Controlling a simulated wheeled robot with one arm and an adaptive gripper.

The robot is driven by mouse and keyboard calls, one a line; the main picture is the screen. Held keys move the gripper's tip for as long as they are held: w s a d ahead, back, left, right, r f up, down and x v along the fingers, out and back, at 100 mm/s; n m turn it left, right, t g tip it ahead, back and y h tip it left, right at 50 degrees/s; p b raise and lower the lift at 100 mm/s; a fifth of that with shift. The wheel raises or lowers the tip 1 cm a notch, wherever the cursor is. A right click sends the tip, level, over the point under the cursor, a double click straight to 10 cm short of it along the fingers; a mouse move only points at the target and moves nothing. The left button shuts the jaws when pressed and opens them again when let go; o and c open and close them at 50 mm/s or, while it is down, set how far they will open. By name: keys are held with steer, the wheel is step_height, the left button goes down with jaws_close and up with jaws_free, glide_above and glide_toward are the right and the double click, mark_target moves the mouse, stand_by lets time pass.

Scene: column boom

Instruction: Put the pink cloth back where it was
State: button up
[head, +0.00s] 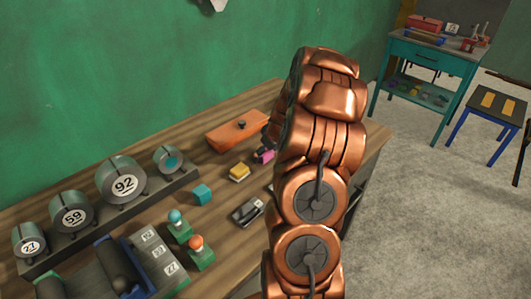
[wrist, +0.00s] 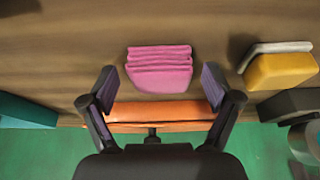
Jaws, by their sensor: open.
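The pink cloth (wrist: 160,70) is folded in a stack and lies on the wooden table, in the wrist view's upper middle. A small part of the pink cloth (head: 265,156) shows in the head view beside my arm. My gripper (wrist: 160,77) is open and empty, with one finger to each side of the cloth and a gap on both sides. I cannot tell how high the fingertips are above the table. In the head view my arm hides most of the gripper.
A yellow block (head: 239,171), a teal cube (head: 202,194) and a dark device (head: 248,211) are nearby. Numbered drums (head: 124,182) stand at left. The green wall (head: 130,70) bounds the table.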

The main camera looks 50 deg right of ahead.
steer(key=b+v, duration=0.4)
steer(key=v, duration=0.8)
steer(key=s+a+r+n+g+y, duration=0.1)
steer(key=s+a+r+g, duration=0.15)
steer(key=a, duration=1.05)
steer(key=s+a+r+g+y, duration=0.1)
steer(key=s+a, duration=0.2)
steer(key=a, duration=1)
steer(key=s+a+g+h, duration=0.1)
steer(key=s+a, duration=0.4)
steer(key=s, duration=0.5)
steer(key=s+a+f+g+h, duration=0.1)
steer(key=s+a+g, duration=0.1)
steer(key=s+a, duration=0.4)
steer(key=s, duration=0.3)
steer(key=shift+s+a+f+m, duration=0.2)
steer(key=shift+s+f+m, duration=0.1)
steer(key=shift+s+m, duration=0.1)
